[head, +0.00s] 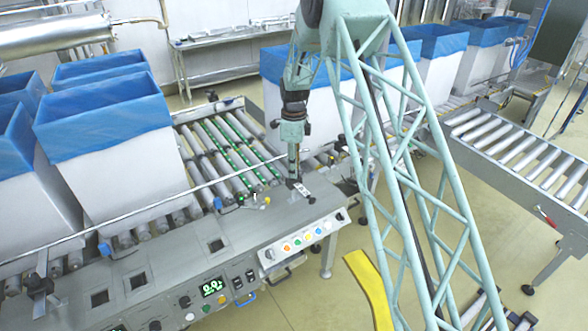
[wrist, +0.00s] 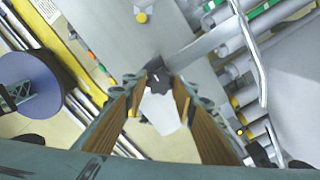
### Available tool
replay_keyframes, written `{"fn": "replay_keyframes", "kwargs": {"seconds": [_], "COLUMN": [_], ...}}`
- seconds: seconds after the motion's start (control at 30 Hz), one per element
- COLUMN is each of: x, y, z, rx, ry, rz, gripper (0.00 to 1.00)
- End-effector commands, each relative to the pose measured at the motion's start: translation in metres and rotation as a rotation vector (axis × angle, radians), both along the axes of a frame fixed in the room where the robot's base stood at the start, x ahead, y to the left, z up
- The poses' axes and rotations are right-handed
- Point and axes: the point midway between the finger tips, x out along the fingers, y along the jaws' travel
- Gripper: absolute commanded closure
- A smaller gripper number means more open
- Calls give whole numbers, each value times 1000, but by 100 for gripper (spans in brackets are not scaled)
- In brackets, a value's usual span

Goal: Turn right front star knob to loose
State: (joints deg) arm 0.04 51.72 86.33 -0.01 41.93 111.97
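My gripper (head: 293,176) points down at the right end of the conveyor's front frame in the head view. In the wrist view its two brown-padded fingers (wrist: 162,88) are apart, one on each side of a dark star knob (wrist: 157,77). A pale plate (wrist: 161,110) shows between the fingers, nearer the camera. I cannot tell whether the pads touch the knob. In the head view the knob is too small and too hidden by my gripper to make out clearly.
A button panel (head: 303,241) and a control face with a green display (head: 214,287) lie in front. Blue-lined boxes (head: 105,125) stand on rollers at left. A long metal rail (head: 165,208) crosses the rollers. Another roller conveyor (head: 510,145) stands at right.

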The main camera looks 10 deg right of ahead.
Motion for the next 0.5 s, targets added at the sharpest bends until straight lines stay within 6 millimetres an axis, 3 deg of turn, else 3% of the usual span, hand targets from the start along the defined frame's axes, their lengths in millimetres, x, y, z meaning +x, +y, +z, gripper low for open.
{"fn": "replay_keyframes", "kwargs": {"seconds": [0.1, 0.5], "x": [0, 0], "y": [0, 0], "z": [0, 0], "rx": [0, 0], "ry": [0, 1], "rz": [0, 36], "gripper": [85, 85]}}
